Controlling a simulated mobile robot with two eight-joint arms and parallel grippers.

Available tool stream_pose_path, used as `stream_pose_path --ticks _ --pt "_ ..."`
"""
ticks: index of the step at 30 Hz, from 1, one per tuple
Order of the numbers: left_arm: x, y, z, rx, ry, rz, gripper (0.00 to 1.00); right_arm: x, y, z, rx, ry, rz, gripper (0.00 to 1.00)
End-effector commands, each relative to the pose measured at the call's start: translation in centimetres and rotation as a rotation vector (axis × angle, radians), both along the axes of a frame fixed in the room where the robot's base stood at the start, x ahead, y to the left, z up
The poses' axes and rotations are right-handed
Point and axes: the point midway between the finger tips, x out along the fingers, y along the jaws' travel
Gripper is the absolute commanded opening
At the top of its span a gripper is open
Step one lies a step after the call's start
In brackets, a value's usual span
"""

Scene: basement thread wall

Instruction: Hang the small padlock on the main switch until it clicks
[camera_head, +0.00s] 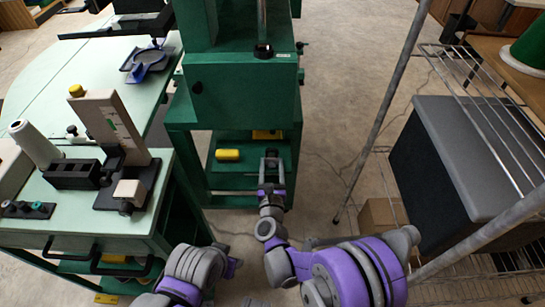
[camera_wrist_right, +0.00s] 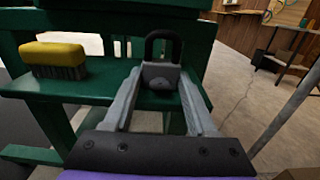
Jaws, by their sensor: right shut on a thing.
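My right gripper (camera_head: 271,180) is in front of the green machine stand, above its lower shelf. It is shut on the small padlock (camera_wrist_right: 160,74), a grey body with a dark shackle pointing up and away from me. In the head view the padlock (camera_head: 271,159) is tiny at the fingertips. The padlock is apart from the machine's upper body. I cannot pick out the main switch for certain; a small dark knob (camera_head: 196,87) shows on the green machine (camera_head: 240,100).
A yellow-backed brush (camera_wrist_right: 55,56) lies on the green shelf (camera_wrist_right: 110,93) left of the gripper. A pale green bench (camera_head: 95,215) with a gauge stand and thread cone is on the left. A metal pole (camera_head: 385,105) and wire rack with a dark box (camera_head: 460,160) stand right.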

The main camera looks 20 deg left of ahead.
Motion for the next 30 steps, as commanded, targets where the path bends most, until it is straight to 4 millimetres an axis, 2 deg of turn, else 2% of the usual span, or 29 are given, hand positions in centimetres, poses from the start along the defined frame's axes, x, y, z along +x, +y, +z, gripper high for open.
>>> stream_pose_path --ticks 1,4,5,11,27,30 --pt "0.0 0.0 0.0 0.000 0.000 0.000 0.49 0.0 0.0 0.0 0.000 0.000 0.000 0.22" --pt "0.0 0.0 0.0 0.000 0.000 0.000 0.49 0.0 0.0 0.0 0.000 0.000 0.000 0.04" --pt "0.0 0.0 0.0 0.000 0.000 0.000 0.49 0.0 0.0 0.0 0.000 0.000 0.000 0.01" --pt "-0.1 0.0 0.3 0.000 0.000 0.000 0.49 0.0 0.0 0.5 0.000 0.000 0.000 0.01" --pt "-0.5 0.0 3.1 0.000 -0.006 0.000 0.49 0.0 0.0 4.8 -0.001 -0.001 0.000 0.01" --pt "-0.5 0.0 3.2 0.000 -0.006 0.000 0.49 0.0 0.0 5.1 -0.001 0.000 0.000 0.01"
